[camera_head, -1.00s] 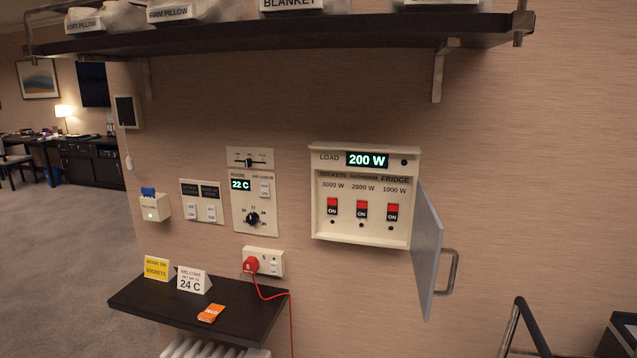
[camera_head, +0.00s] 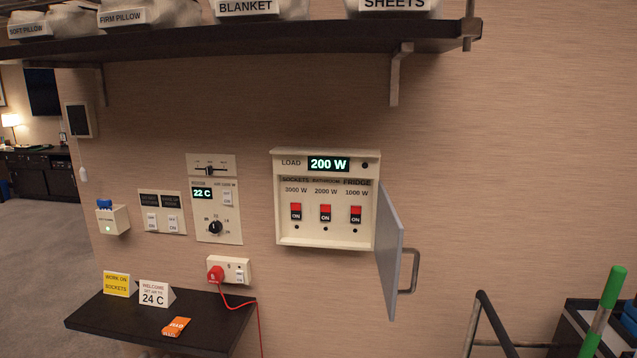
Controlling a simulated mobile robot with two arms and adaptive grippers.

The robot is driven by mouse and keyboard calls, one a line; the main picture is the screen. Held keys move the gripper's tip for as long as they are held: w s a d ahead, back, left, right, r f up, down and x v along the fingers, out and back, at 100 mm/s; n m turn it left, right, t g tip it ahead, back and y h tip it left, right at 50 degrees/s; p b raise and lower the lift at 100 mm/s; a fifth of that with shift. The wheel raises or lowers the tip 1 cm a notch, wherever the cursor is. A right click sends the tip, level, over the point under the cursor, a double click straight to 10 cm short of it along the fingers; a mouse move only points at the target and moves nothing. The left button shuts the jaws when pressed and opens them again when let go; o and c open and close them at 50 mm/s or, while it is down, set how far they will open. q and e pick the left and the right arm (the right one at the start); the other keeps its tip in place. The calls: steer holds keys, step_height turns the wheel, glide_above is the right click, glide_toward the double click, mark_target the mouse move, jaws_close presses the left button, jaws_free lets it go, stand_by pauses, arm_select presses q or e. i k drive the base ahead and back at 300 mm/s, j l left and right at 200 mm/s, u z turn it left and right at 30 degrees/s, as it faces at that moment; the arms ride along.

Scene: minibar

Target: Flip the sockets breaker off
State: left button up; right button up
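The breaker box (camera_head: 325,240) is on the wall with its grey door (camera_head: 392,250) swung open to the right. Its display (camera_head: 328,164) reads 200 W. Inside are three red-topped switches. The sockets breaker (camera_head: 296,212) is the left one, labelled 3000 W, and shows ON. The middle breaker (camera_head: 325,213), 2000 W, and the fridge breaker (camera_head: 355,214), 1000 W, also show ON. Neither of my grippers is in view.
A dark shelf (camera_head: 240,40) with labelled linens is above. A small dark ledge (camera_head: 215,335) holds a yellow "work on sockets" card (camera_head: 117,284), a white card (camera_head: 154,293) and an orange tag (camera_head: 176,327). A red plug (camera_head: 215,273) sits in the wall outlet. A cart (camera_head: 570,330) stands at lower right.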

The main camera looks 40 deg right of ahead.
mark_target(296, 213)
steer(key=z, duration=1.25)
